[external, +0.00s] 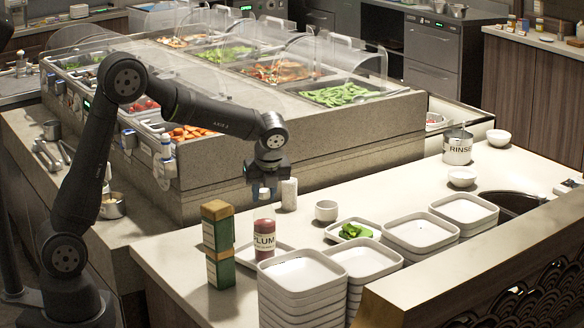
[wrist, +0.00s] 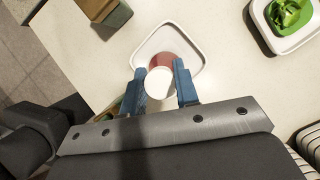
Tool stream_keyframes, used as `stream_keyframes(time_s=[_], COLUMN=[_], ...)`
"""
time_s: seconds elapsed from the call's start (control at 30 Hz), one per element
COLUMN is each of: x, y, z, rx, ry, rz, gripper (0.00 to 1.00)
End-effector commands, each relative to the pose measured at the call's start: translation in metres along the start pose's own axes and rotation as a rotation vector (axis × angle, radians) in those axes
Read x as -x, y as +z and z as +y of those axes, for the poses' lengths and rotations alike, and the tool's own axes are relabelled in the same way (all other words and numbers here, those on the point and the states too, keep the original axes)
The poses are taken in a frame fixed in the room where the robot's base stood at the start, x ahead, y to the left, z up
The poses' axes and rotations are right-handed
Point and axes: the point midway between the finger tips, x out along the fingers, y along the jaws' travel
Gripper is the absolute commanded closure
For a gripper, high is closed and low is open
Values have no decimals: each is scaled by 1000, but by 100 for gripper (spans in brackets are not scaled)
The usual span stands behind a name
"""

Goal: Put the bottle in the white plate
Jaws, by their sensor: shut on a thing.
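The white plate (wrist: 143,57) lies under and around the bottle there. My gripper (external: 265,196) points down at the bottle's top and is shut on it. The bottle's base overlaps the plate, but I cannot tell whether it touches the plate or hovers slightly above it.
A green box with a brown top (external: 217,243) stands close left of the bottle. Stacked white dishes (external: 302,270) stand close in front and right. A dish with green food (external: 350,231), a small white cup (external: 326,210) and a white shaker (external: 289,194) are nearby.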

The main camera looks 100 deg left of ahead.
Motion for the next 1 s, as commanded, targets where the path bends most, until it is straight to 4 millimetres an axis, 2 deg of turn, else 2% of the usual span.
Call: stream_keyframes(time_s=[0.1,0.13,0.23,0.5,0.63,0.77,1.0], x=[-2,-3,-3,-2,6,27,80], y=[-1,-1,-1,-1,0,0,0], z=[0,0,0,0,-1,-1,-1], rx=[0,0,0,0,0,-1,-1], ry=[-1,0,0,0,-3,-5,-4], rz=[0,0,0,0,0,-1,0], gripper=[100,70,50,50,50,50,50])
